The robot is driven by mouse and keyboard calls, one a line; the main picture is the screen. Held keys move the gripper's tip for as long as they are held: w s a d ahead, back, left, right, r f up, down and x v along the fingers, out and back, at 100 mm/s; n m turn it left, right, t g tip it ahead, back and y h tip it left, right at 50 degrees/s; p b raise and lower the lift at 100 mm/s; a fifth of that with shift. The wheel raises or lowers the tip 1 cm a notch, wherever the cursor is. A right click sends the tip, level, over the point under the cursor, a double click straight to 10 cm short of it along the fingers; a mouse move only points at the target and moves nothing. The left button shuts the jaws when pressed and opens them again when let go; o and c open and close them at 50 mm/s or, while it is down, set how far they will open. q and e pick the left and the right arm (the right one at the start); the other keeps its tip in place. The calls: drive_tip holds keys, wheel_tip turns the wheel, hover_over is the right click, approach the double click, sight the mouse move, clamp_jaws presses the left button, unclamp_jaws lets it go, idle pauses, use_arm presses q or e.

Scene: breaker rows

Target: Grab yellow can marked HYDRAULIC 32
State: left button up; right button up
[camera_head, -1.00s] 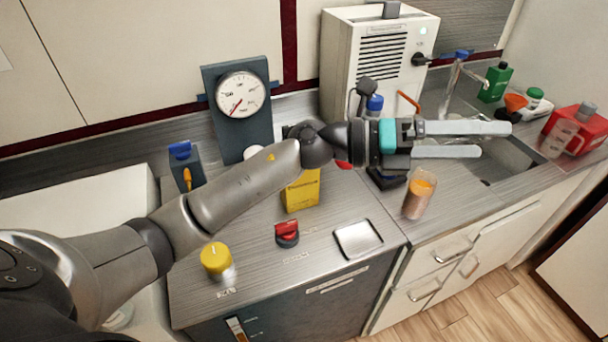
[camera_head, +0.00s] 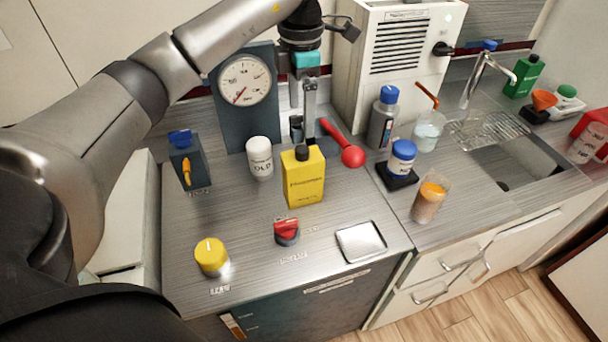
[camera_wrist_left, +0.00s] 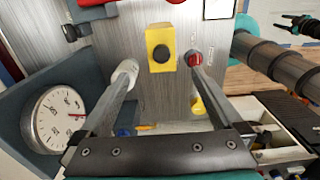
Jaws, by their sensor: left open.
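The yellow can (camera_head: 304,182), rectangular with a black cap, stands upright on the grey counter; its printed label is too small to read. It also shows in the left wrist view (camera_wrist_left: 160,36), seen from above. My left gripper (camera_head: 303,122) points down behind the can in the head view, open and empty. In the left wrist view its fingertips (camera_wrist_left: 163,68) spread either side of the can's near end, with the can beyond them. They do not visibly touch it. A dark jaw-like part, likely my right gripper (camera_wrist_left: 298,23), shows at the top right there.
A white bottle (camera_head: 260,158) stands left of the can, and a red ball-ended lever (camera_head: 350,156) is right of it. A red knob (camera_head: 287,231), yellow knob (camera_head: 211,256) and metal tray (camera_head: 361,241) lie in front. A gauge panel (camera_head: 262,123) stands behind.

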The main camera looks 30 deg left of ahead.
sight(303, 161)
use_arm(q)
wheel_tip(303, 161, down, 14)
drive_tip(key=shift+d, duration=0.15)
idle(0.4)
drive_tip(key=shift+c, duration=0.4)
clamp_jaws()
drive_tip(key=shift+r, duration=0.15)
idle(0.3)
